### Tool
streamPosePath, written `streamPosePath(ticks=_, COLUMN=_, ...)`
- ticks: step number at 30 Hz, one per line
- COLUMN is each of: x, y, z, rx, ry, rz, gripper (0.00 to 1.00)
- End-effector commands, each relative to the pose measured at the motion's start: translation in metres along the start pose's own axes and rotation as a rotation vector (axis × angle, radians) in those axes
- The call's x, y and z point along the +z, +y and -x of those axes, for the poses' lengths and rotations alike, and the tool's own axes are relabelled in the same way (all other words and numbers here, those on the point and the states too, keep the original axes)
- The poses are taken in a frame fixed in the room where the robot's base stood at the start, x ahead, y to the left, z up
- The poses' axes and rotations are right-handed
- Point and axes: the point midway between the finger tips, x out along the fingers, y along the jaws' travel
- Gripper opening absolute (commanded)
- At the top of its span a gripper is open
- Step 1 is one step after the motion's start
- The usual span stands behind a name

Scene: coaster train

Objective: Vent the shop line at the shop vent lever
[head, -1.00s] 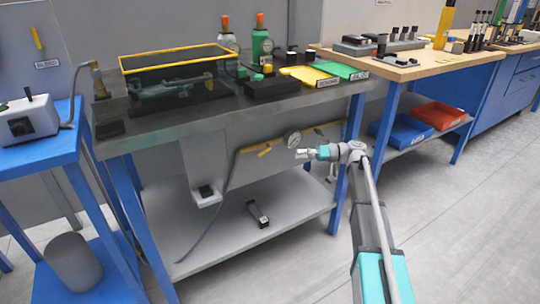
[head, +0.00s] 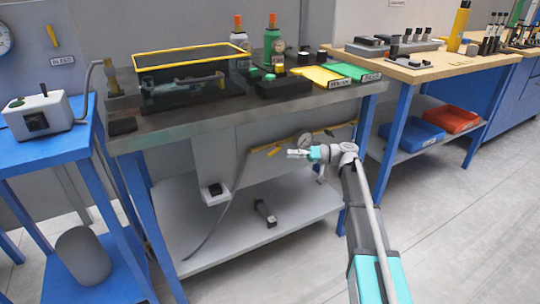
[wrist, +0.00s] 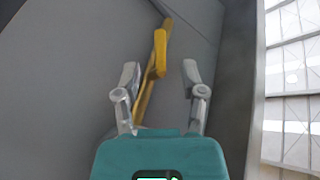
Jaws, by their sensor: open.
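My gripper (head: 290,154) points left in front of this panel and overlaps the lever's right part in the head view. In the wrist view my gripper (wrist: 160,80) is open and empty. A yellow bar (wrist: 158,55) shows between and beyond its fingertips; whether they touch cannot be told. Another yellow lever (head: 53,36) with a small label is on the left wall.
A dark hose (head: 232,195) hangs from the panel to the lower shelf (head: 190,240), where a small black-and-grey part (head: 265,213) lies. The bench's right front leg (head: 357,160) is close to my arm. The floor (head: 440,240) at right is clear.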

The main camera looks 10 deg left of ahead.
Motion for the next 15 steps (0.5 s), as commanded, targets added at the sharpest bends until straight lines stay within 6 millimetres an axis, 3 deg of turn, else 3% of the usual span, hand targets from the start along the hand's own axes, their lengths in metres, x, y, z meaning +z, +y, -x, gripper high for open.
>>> streamPosePath(ticks=9, x=0.0, y=0.0, z=-0.049, rx=-0.001, ry=-0.001, rz=0.0, gripper=0.53)
streamPosePath(ticks=15, x=0.0, y=0.0, z=-0.068, rx=0.0, ry=0.0, rz=0.0, gripper=0.53)
